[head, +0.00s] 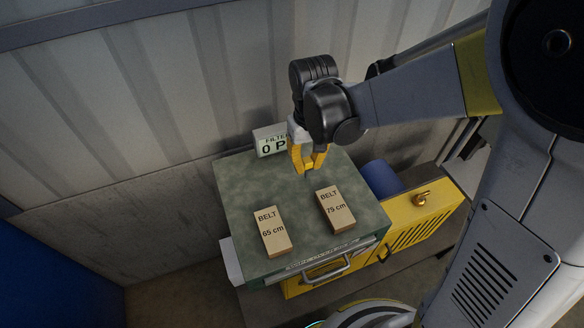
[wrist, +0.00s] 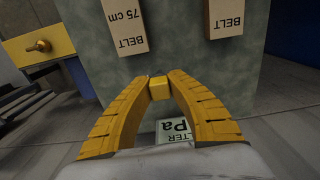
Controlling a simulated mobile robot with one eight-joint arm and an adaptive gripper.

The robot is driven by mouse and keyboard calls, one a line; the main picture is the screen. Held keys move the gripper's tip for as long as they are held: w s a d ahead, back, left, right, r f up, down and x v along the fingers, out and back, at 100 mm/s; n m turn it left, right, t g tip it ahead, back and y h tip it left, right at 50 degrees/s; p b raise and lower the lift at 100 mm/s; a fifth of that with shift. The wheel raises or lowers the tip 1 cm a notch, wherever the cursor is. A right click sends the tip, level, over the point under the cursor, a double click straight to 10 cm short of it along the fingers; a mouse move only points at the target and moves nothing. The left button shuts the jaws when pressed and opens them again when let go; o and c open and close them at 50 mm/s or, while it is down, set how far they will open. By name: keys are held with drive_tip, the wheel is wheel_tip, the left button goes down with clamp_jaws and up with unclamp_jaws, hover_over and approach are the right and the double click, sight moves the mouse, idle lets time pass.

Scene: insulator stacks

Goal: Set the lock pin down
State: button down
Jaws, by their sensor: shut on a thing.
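My gripper (head: 308,168) has yellow fingers and hangs over the back part of the green table top (head: 250,188), pointing down. In the wrist view the fingertips come together on a small yellow piece (wrist: 157,88) with a dark top edge. This appears to be the lock pin; the rest of it is hidden or too small to make out. The gripper is shut on it. I cannot tell whether the piece touches the table top.
Two tan boxes, belt 65 cm (head: 275,232) and belt 75 cm (head: 336,211), lie in front of the gripper. A filter sign (head: 271,141) stands behind. A yellow cabinet (head: 405,232) with a brass knob (head: 421,199) is at the right. The left table top is clear.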

sight(295, 191)
drive_tip(key=a+f, duration=0.2)
drive_tip(key=a, duration=0.1)
drive_tip(key=shift+w, duration=0.15)
drive_tip(key=shift+f+b, duration=0.35)
drive_tip(key=shift+f, duration=1.5)
drive_tip(key=shift+f, duration=0.2)
drive_tip(key=c, duration=1.4)
unclamp_jaws()
drive_tip(key=shift+r, duration=0.15)
